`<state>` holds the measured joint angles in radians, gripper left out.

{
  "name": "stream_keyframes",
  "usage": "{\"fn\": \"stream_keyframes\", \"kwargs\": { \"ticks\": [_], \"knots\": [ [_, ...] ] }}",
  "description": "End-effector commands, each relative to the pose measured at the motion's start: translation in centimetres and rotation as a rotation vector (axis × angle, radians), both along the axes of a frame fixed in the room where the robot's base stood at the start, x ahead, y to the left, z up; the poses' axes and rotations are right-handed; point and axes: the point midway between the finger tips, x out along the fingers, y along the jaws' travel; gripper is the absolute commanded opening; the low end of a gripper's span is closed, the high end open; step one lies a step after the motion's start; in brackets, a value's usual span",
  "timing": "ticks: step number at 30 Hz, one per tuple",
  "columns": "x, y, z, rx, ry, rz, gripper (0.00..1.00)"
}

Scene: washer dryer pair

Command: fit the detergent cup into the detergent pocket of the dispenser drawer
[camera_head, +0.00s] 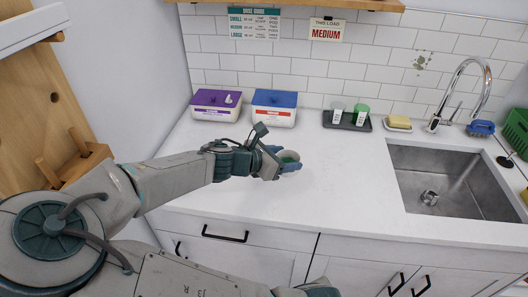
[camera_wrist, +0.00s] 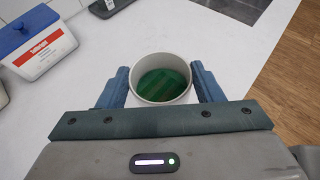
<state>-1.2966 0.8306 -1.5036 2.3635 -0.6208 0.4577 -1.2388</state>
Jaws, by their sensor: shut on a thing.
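The detergent cup (camera_wrist: 163,65) is a small round light-grey cup with green contents at its bottom. My gripper (camera_wrist: 161,88) is shut on it, with a blue finger on each side of its wall. In the head view the cup (camera_head: 290,161) is upright over the white counter, in front of the blue-lidded box; I cannot tell whether it touches the counter. My gripper (camera_head: 280,160) hides part of it there. I cannot make out the dispenser drawer or its detergent pocket in either view.
Purple-lidded (camera_head: 216,105) and blue-lidded (camera_head: 274,108) boxes stand against the tiled wall. A dark tray (camera_head: 347,121) with two small containers and a sponge dish (camera_head: 398,124) are right of them. The sink (camera_head: 455,177) is at the right. The counter (camera_head: 345,185) between cup and sink is clear.

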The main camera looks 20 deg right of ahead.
Motion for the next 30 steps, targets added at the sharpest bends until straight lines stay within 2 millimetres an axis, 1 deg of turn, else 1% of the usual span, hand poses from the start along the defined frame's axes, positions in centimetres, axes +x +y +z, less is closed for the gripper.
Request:
{"fn": "stream_keyframes", "kwargs": {
  "ticks": [4,8,24,27,30],
  "knots": [
    [0.2,-0.1,-0.1,-0.001,0.0,-0.001,0.37],
    [1.3,-0.7,-0.9,-0.003,0.0,-0.003,0.37],
    [9.0,-4.5,-5.9,-0.002,0.002,-0.002,0.37],
    [10.0,-4.9,-6.6,-0.002,0.001,0.0,0.37],
    [10.4,-5.1,-7.0,0.0,0.0,0.0,0.37]
  ]
}}
